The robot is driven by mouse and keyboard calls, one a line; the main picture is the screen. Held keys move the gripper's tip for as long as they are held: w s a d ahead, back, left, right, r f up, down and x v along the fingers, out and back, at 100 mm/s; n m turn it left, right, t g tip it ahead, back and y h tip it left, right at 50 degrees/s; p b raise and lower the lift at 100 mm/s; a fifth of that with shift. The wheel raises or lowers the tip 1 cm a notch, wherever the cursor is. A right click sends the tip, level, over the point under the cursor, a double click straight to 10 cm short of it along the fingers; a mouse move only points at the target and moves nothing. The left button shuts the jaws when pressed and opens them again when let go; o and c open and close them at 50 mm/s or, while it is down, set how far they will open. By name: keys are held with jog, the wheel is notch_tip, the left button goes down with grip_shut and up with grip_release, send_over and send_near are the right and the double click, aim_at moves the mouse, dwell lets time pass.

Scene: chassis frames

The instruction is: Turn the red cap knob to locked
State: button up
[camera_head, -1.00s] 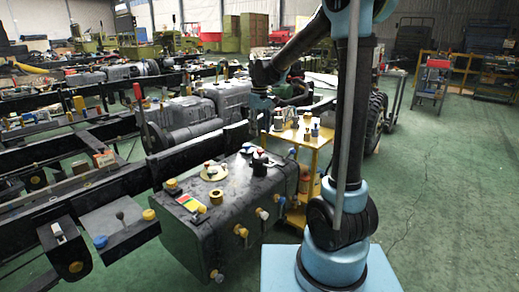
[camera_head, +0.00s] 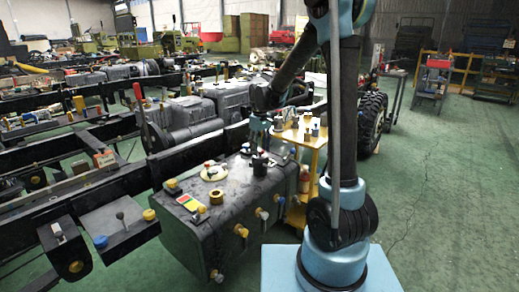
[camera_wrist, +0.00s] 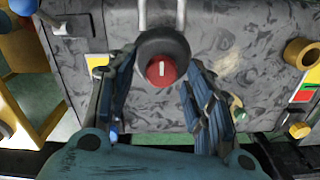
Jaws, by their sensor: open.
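The red cap knob (camera_wrist: 162,71) shows in the wrist view as a red disc with a short white mark, upright in that picture. A dark round collar (camera_wrist: 150,43) surrounds it. My gripper (camera_wrist: 160,66) is open, with one blue-grey finger on each side of the knob. I cannot tell whether either finger touches it. In the head view my gripper (camera_head: 261,138) is just above the dark tank (camera_head: 235,190), over its far right part. The red cap is not clear there.
On the tank top are a pale round plate (camera_head: 214,173) with small knobs, a brass ring (camera_head: 217,197) and a coloured label (camera_head: 190,203). Yellow fittings stick out from its front side. A yellow cart (camera_head: 318,140) with small items stands close behind. Green floor lies open at right.

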jog(key=c, duration=1.1)
jog(key=shift+a, duration=0.15)
